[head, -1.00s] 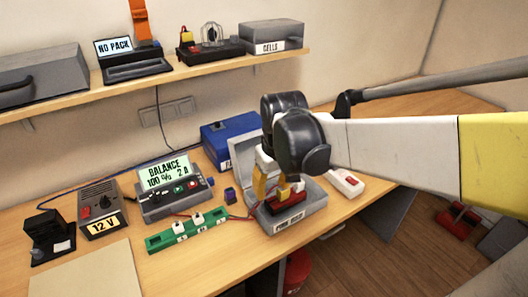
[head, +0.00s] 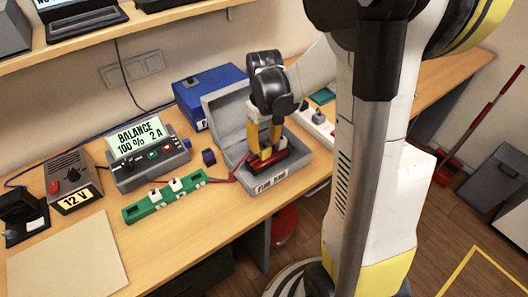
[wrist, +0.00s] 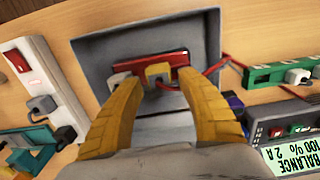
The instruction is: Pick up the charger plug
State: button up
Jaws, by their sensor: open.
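A red battery pack (head: 268,163) lies in the open grey box (head: 284,184); it also shows in the wrist view (wrist: 135,63). A small yellow plug (wrist: 158,72) sits at the pack's near edge, with red leads running right; I take it as the charger plug. A white connector (wrist: 120,79) is beside it. My gripper (wrist: 161,86) is open, its yellow fingers on either side of the yellow plug, with gaps to it. In the head view my gripper (head: 264,146) points down over the pack and mostly hides the plug.
The charger (head: 150,160) reads BALANCE 100% 2 A. A green board (head: 165,197) lies left of the box, a blue case (head: 208,96) behind it. A white power strip (wrist: 45,85) with plugs is on the box's other side. The box's raised lid (head: 226,118) stands close to my gripper.

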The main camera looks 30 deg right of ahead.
aim_at(264, 147)
notch_tip(264, 147, down, 4)
jog(key=shift+w+r+b, duration=0.15)
jog(key=shift+b, duration=0.4)
jog(key=shift+r, duration=0.1)
jog(key=c, duration=0.9)
jog(key=shift+c, duration=0.2)
jog(key=shift+r, duration=0.4)
grip_shut()
jog(key=r, duration=0.1)
jog(key=r+p, duration=0.2)
jog(key=r, duration=0.1)
jog(key=shift+s+d, duration=0.25)
jog(key=shift+s, duration=0.1)
jog(key=s+d+r+p, duration=0.3)
jog(key=s+d+r, duration=0.3)
jog(key=s, duration=0.3)
jog(key=shift+d+r, duration=0.1)
